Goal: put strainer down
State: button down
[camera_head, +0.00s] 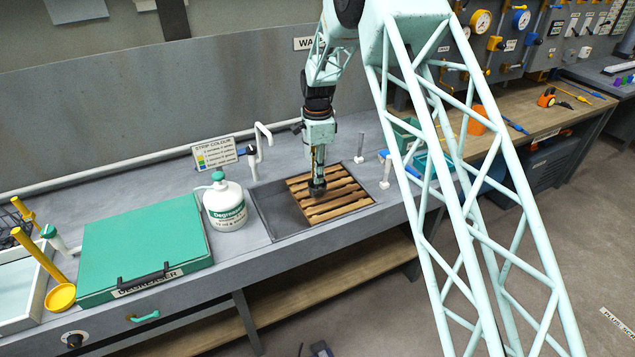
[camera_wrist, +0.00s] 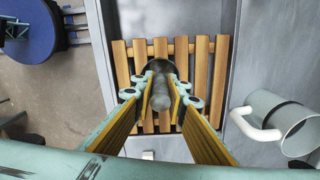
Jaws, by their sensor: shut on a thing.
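My gripper (camera_head: 317,180) points straight down over the slatted wooden rack (camera_head: 348,207) in the sink basin. In the wrist view my gripper (camera_wrist: 161,88) is shut on a dark grey piece with a rounded stem (camera_wrist: 160,97) and a round, dark lower part, which I take to be the strainer. In the head view the strainer (camera_head: 317,191) is a small dark shape at the fingertips, low over the slats. The rack (camera_wrist: 200,65) lies beneath it in the wrist view. I cannot tell whether the strainer touches the slats; its underside is hidden.
A white degreaser bottle (camera_head: 226,205) stands left of the sink (camera_head: 270,212). A white tap (camera_head: 260,150) rises behind it, and short grey posts (camera_head: 385,172) stand to its right. A green-lidded degreaser tank (camera_head: 145,245) and a yellow ladle (camera_head: 60,297) are farther left.

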jog(key=shift+f, duration=1.7)
jog(key=shift+s+f, duration=0.1)
jog(key=shift+f, duration=0.1)
jog(key=c, duration=2.6)
grip_release()
jog(key=shift+o, duration=0.2)
jog(key=shift+r, duration=0.15)
jog(key=shift+r, duration=6)
jog(key=shift+d+r, duration=0.1)
